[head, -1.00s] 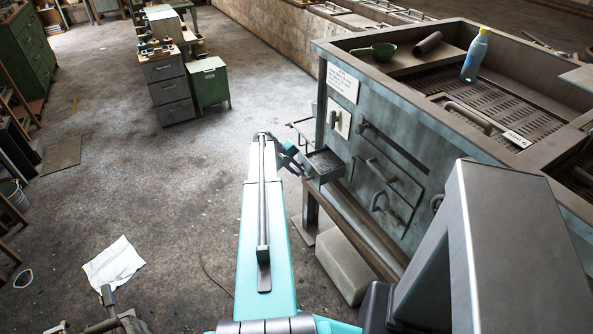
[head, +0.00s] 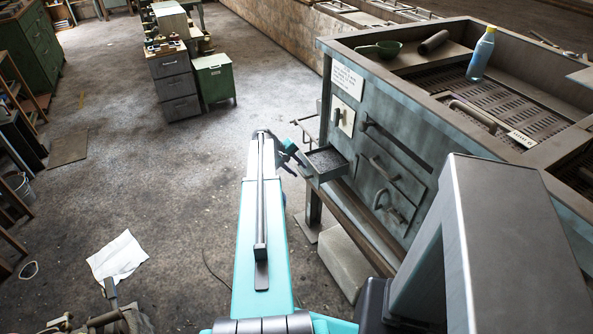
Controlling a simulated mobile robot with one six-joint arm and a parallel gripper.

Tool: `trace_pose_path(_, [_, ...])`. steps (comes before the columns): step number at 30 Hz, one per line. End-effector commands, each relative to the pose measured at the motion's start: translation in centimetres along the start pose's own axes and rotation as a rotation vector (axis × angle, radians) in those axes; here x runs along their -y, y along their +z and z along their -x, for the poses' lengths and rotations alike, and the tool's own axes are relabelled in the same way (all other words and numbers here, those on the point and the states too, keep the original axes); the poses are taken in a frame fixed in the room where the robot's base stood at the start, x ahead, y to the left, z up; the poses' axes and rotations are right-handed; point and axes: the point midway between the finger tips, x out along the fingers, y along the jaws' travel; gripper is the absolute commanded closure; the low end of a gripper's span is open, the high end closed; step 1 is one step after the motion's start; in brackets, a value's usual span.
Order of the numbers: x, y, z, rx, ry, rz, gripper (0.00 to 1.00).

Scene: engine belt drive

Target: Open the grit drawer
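The grit drawer (head: 325,163) is a small dark tray with grey grit in it. It sticks out of the left end of the blue-grey cabinet's (head: 412,118) front, clearly open. My gripper (head: 300,160) is at the drawer's outer left end, partly hidden behind my teal arm. The drawer's handle is hidden there. I cannot tell whether the fingers are open or shut, or whether they touch the handle.
A green bowl (head: 389,49), a dark cylinder (head: 433,42) and a blue bottle (head: 481,54) stand on the cabinet top. Below the drawer are a table leg and a pale block (head: 343,263). The floor to the left is mostly clear, with a white cloth (head: 117,256).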

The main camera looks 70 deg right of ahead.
Motion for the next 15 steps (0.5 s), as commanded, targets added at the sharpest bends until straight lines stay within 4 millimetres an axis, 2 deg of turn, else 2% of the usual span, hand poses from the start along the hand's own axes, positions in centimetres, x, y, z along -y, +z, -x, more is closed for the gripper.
trace_pose_path(8, [0.1, 0.1, 1.4, 0.000, 0.000, 0.000, 0.69])
trace_pose_path(15, [0.1, 0.1, 4.7, -0.003, 0.000, 0.000, 0.69])
